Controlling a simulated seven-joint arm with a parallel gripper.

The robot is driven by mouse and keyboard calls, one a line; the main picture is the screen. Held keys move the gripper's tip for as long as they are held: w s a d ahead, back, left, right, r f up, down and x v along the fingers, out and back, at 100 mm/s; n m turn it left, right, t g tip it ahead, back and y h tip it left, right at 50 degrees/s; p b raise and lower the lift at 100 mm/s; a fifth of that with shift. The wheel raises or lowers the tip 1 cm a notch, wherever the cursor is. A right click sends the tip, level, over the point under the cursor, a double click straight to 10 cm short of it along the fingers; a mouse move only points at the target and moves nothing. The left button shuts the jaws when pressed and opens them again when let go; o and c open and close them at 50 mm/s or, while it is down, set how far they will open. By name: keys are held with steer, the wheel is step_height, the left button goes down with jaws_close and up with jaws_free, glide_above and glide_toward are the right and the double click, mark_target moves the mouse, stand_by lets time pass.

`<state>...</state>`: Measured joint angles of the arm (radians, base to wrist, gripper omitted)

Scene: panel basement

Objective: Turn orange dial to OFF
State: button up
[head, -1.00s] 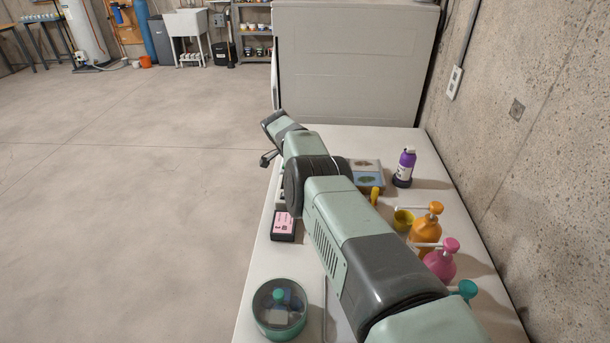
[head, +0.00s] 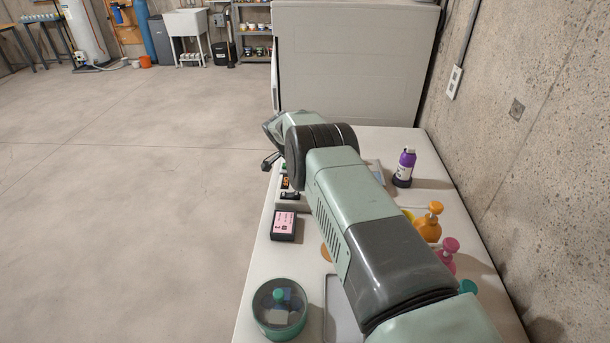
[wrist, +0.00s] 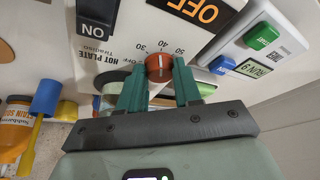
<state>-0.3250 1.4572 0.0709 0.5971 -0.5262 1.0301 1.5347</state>
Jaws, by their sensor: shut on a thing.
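The orange-red dial (wrist: 158,68) with a pale pointer line is in the middle of the wrist view, on a pale panel (wrist: 132,30) marked "HOT PLATE". The numbers 30, 40 and 50 show around the dial; the rest of its scale is partly hidden by the fingers. My gripper (wrist: 160,86) has its two green fingers on either side of the dial, shut on it. A black plate with orange "OFF" lettering (wrist: 196,10) is above the dial. In the head view my arm hides the dial.
A black "ON" switch (wrist: 96,22) is left of the dial. A device with green and blue buttons (wrist: 260,36) is to the right. On the table stand a pink-labelled box (head: 284,225), a round green-rimmed container (head: 280,309), a purple bottle (head: 405,167) and pump bottles (head: 428,223).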

steer(key=n, duration=0.2)
steer(key=n+y, duration=0.1)
steer(key=n+t, duration=0.1)
steer(key=n, duration=0.1)
steer(key=shift+s+d+n+y, duration=0.25)
steer(key=shift+d+n+y, duration=0.05)
steer(key=shift+d+y, duration=0.1)
steer(key=shift+f+n+t+y, duration=0.1)
steer(key=shift+n+t+y, duration=0.45)
steer(key=shift+n, duration=1.65)
steer(key=shift+g+y, duration=0.25)
steer(key=shift+y, duration=0.1)
steer(key=o, duration=1)
steer(key=shift+o, duration=0.2)
steer(key=shift+d, duration=0.1)
steer(key=m+h, duration=0.1)
steer(key=m, duration=0.3)
steer(key=m+h, duration=0.1)
steer(key=m, duration=0.1)
steer(key=shift+w+a+g+h, duration=0.15)
steer(key=shift+a+g+h, duration=0.15)
steer(key=shift+a, duration=0.1)
steer(key=m, duration=0.2)
steer(key=m+g+h, duration=0.1)
steer(key=m, duration=0.2)
steer(key=shift+w+a+m+g, duration=0.1)
steer(key=shift+m+g, duration=0.2)
